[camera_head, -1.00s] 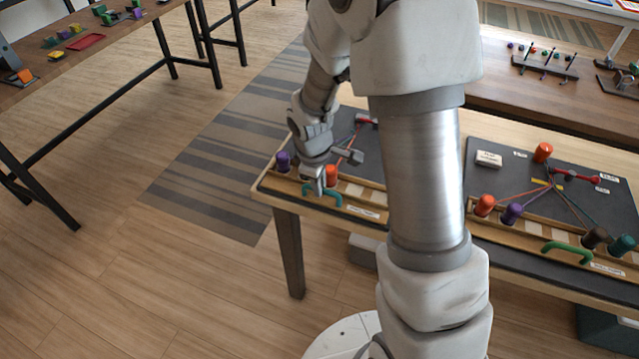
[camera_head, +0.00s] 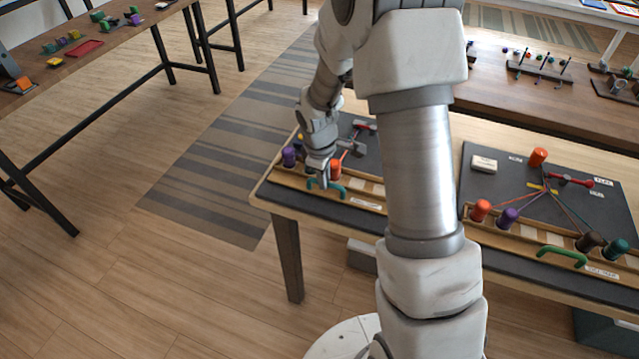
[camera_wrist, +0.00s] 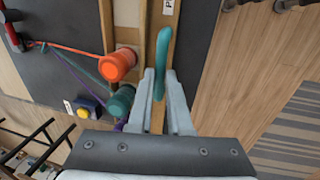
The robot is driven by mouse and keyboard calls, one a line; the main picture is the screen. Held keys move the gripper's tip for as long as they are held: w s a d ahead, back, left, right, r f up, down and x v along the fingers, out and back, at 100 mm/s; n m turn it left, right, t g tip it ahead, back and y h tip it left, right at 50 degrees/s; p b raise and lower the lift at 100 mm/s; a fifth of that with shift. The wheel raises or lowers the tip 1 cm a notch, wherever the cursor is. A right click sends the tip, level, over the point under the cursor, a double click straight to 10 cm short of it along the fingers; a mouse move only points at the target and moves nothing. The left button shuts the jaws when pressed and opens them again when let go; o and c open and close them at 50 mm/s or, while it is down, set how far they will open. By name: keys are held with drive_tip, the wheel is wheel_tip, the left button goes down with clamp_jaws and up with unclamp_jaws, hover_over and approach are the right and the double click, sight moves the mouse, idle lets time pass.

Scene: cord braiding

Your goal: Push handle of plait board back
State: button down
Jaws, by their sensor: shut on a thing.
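The left plait board (camera_head: 290,193) lies dark on the table. A wooden rail (camera_head: 365,190) on it carries a teal handle (camera_head: 340,185), set back from the board's front edge. My gripper (camera_head: 319,180) is at the handle, its fingers pointing down. In the wrist view, the teal handle (camera_wrist: 163,62) runs between the two fingers of my gripper (camera_wrist: 160,78), which are shut on it near one end. An orange bobbin (camera_wrist: 117,65) and a teal bobbin (camera_wrist: 120,101) stand beside it with cords attached. A purple bobbin (camera_head: 289,155) stands at the rail's left end.
A second plait board (camera_head: 490,232) with a green handle (camera_head: 562,257) and several bobbins lies to the right on the same table. My arm hides the table between the boards. A brown table (camera_head: 520,105) stands behind. The floor to the left is open.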

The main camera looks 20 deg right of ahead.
drive_tip(key=shift+w+d, duration=0.2)
drive_tip(key=c, duration=0.8)
unclamp_jaws()
drive_tip(key=shift+c, duration=0.2)
wheel_tip(320, 180, up, 17)
drive_tip(key=s+a+p, duration=0.2)
drive_tip(key=shift+s, duration=0.4)
